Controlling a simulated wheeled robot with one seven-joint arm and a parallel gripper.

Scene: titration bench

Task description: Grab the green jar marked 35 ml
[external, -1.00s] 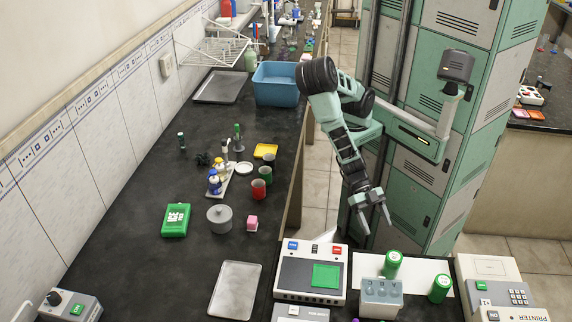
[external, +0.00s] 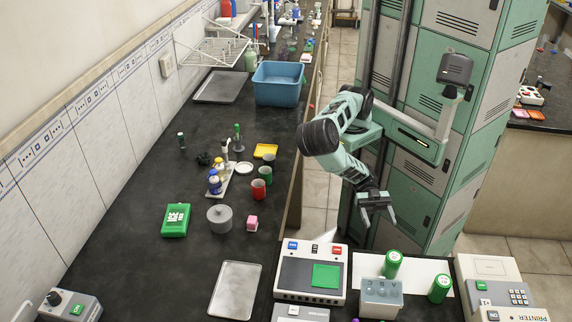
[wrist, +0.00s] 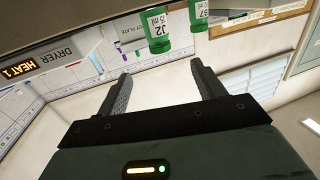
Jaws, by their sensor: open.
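Two green jars show in the external view: one (external: 392,264) stands by the grey block with holes, the other (external: 440,288) is to its right on a white strip. Their labels cannot be read there. In the wrist view, a green jar (wrist: 158,32) with a white label seeming to read J2 and 35 ml is at the top centre, beyond the fingers. A second green jar (wrist: 198,16) is to its right, cut by the frame edge. My gripper (external: 378,217) is open and empty, above and apart from the jars; it also shows in the wrist view (wrist: 160,88).
The grey block (external: 381,292) stands close to the nearer-left jar. A white device with a green pad (external: 326,275) is to the left and a printer (external: 505,313) to the right. A metal tray (external: 235,290) lies further left. Green lockers (external: 440,130) stand behind my arm.

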